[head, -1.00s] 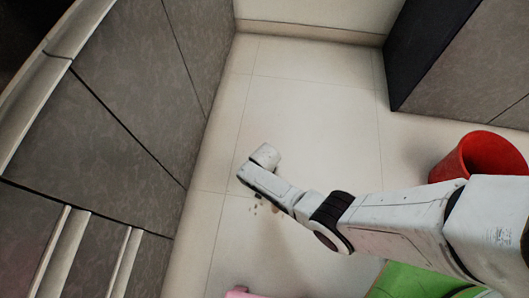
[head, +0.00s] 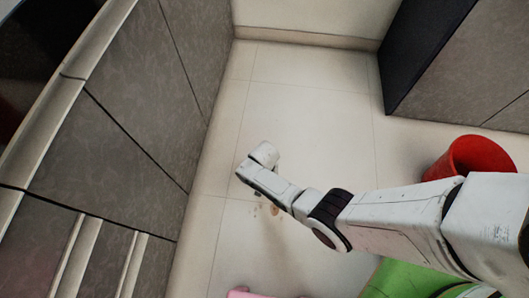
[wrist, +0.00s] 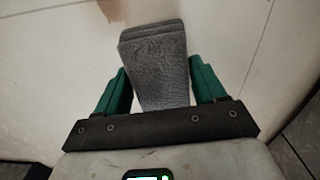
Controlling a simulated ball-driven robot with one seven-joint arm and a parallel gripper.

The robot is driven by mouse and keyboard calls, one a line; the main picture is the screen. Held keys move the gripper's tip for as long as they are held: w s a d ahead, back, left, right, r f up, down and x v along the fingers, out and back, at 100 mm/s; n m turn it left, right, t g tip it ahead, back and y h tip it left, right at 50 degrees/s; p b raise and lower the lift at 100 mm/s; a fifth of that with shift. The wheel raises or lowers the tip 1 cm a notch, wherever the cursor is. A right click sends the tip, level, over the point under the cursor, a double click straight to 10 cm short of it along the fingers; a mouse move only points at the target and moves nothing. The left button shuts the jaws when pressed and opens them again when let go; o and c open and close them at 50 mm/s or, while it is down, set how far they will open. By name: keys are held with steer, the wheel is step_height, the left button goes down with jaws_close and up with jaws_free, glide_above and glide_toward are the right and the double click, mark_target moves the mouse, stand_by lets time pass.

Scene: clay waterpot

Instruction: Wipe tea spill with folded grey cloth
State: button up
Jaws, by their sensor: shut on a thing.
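The folded grey cloth (wrist: 155,65) sits between the green fingers of my gripper (wrist: 158,64) in the wrist view. My gripper is shut on it, and its folded layers show at the far edge. The tea spill (head: 275,210) shows in the head view as small brown marks on the pale floor tiles, just below my forearm. A brown patch of it (wrist: 112,10) shows at the top edge of the wrist view, beyond the cloth and to its left. In the head view my arm's end is over the floor; the fingers and cloth are hidden there.
Grey cabinets (head: 115,110) with pale handles line the left side. A red bucket (head: 470,157) stands at the right, partly behind my arm. A green thing (head: 405,281) and a pink thing (head: 245,294) lie at the bottom. The tiled floor (head: 310,120) beyond my arm is clear.

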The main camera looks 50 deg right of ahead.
steer(key=shift+r+p, duration=0.45)
steer(key=shift+r, duration=0.4)
steer(key=shift+r+p, duration=1.5)
